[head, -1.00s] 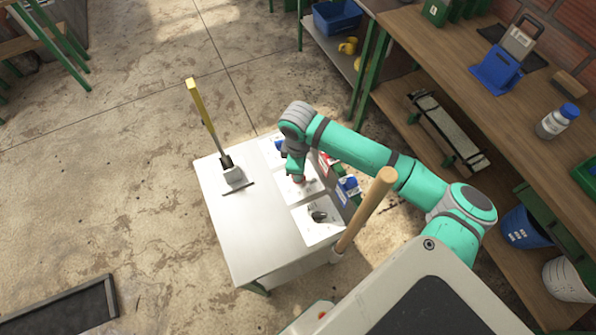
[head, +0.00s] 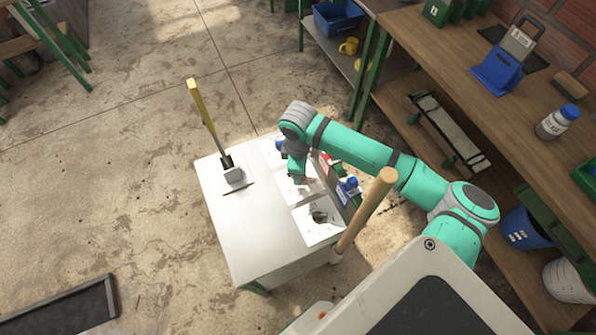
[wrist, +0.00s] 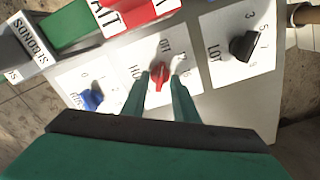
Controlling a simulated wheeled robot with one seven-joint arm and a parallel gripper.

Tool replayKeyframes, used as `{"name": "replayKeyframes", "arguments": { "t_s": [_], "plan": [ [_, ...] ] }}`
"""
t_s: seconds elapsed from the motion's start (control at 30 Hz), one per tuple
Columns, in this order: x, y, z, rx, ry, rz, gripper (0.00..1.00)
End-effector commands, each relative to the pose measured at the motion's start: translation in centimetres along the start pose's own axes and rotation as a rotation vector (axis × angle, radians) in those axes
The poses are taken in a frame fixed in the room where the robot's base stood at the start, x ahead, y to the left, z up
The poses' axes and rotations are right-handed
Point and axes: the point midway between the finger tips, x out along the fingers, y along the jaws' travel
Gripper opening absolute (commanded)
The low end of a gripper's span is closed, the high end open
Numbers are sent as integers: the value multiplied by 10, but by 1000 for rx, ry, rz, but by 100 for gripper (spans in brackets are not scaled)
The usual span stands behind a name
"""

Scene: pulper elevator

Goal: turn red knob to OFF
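The red knob (wrist: 159,76) sits on a white panel (wrist: 125,62) in the middle of the wrist view, with "OFF" printed above it and a partly hidden "HO…" label to its left. Its handle lies roughly in line with "OFF"; I cannot tell exactly where it points. My gripper (wrist: 160,82) has one finger on each side of the knob, with small gaps showing, so it looks open around it. In the head view my gripper (head: 297,178) is low over the middle white panel and hides most of the knob.
A black knob (wrist: 244,46) marked "LOT" is to the right and a blue knob (wrist: 92,99) to the left. Red and green label blocks (wrist: 135,15) stand behind the panels. On the white cabinet (head: 245,225), a yellow-handled tool (head: 203,120) stands left; a wooden handle (head: 366,212) rises right.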

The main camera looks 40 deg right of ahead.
Motion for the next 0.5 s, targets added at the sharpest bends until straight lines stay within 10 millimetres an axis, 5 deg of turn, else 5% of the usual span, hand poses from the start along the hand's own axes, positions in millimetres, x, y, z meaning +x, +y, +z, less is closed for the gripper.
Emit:
{"name": "replayKeyframes", "arguments": {
  "t_s": [0.23, 0.5],
  "plan": [
    [-10, 0, 0, 1, -1, 0, 27],
    [-59, 0, 0, 0, -1, 3, 27]
  ]
}}
